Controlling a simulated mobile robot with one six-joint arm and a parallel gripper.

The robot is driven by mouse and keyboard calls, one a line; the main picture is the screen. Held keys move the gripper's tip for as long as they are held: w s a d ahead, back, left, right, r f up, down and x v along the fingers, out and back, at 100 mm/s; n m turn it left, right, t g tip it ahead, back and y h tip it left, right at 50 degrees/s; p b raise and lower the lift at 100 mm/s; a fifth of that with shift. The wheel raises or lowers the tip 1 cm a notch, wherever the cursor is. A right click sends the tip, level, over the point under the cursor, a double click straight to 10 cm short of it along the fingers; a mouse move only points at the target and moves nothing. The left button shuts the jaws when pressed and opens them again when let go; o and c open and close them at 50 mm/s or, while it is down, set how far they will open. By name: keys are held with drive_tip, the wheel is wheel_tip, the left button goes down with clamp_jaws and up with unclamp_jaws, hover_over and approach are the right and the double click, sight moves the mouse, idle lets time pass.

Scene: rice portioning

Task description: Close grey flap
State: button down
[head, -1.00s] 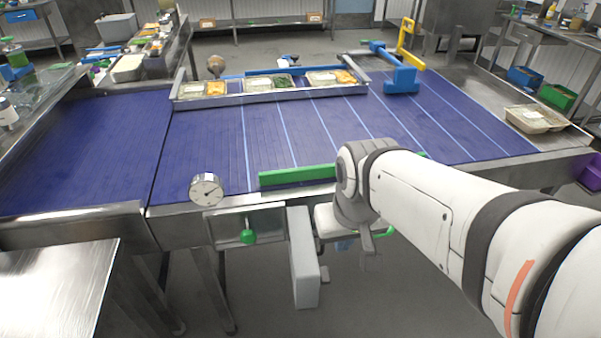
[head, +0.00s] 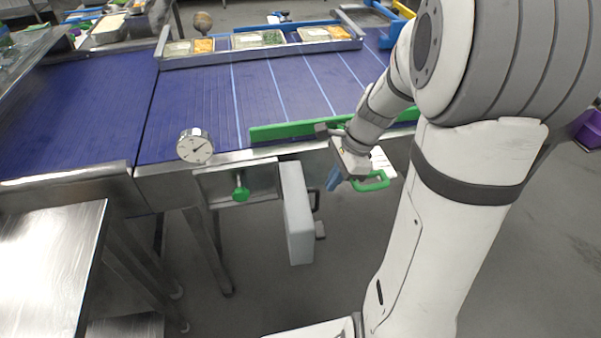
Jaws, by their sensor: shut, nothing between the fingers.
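The grey flap (head: 298,222) hangs at the front edge of the conveyor, right of a metal panel with a green knob. It sticks out from the frame toward me, its broad side facing left. A dark handle (head: 315,200) shows at its right side. My gripper (head: 333,182) is just right of the flap, pointing down, its blue tips close together. It is shut and holds nothing. A gap shows between it and the flap in the picture; the depth between them is hard to judge. The flap's right face is mostly hidden.
A green bar (head: 290,129) runs along the conveyor's front edge. A round gauge (head: 195,146) and the green knob (head: 240,190) stand left of the flap. A green loop handle (head: 372,183) is right of my gripper. The floor below is clear.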

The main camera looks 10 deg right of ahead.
drive_tip(key=f+m, duration=0.1)
drive_tip(key=f, duration=0.1)
drive_tip(key=b, duration=0.2)
hover_over(317, 207)
drive_tip(key=s+a, duration=0.1)
drive_tip(key=s, duration=0.3)
wheel_tip(317, 207, down, 8)
drive_tip(key=shift+w+a+f, duration=0.1)
drive_tip(key=shift+w+f, duration=0.05)
drive_tip(key=shift+f, duration=0.05)
